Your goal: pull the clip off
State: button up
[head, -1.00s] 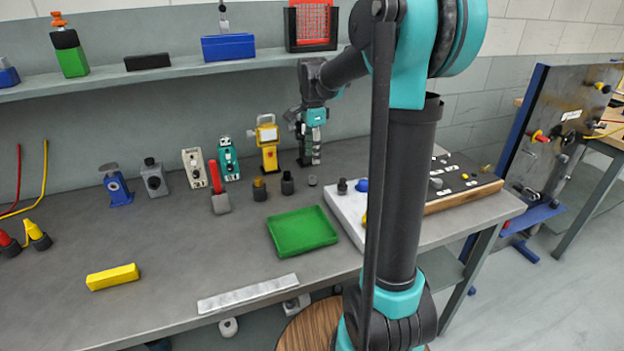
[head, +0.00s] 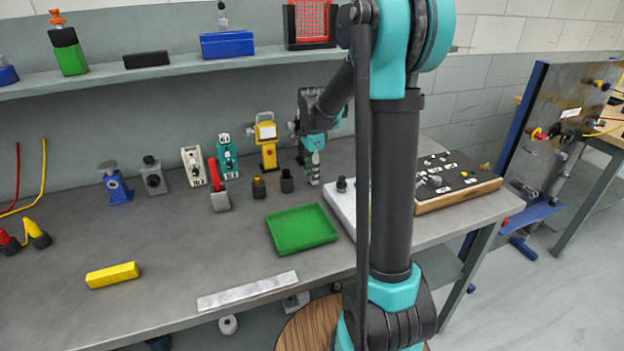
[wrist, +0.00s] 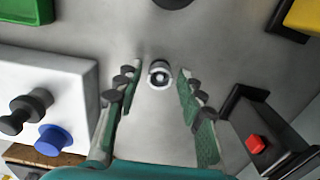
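My gripper (head: 314,176) points down over the bench, just right of the black knob-like piece. In the wrist view its two green-padded fingers (wrist: 162,82) are spread apart. Between the fingertips is a small upright round piece (wrist: 159,71) with a pale ring around a dark centre. Gaps show on both sides of it, so the fingers do not grip it. In the head view the gripper largely hides this piece. I cannot tell for certain which part is the clip.
A green tray (head: 303,229) lies in front. A white block (wrist: 62,82) with a black knob and a blue knob (wrist: 53,139) is close beside the gripper. A black stand with a red button (wrist: 256,143) is on the other side. A yellow device (head: 267,143) stands behind.

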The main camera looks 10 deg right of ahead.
grip_shut()
jog(key=shift+r, duration=0.3)
jog(key=shift+r, duration=1.25)
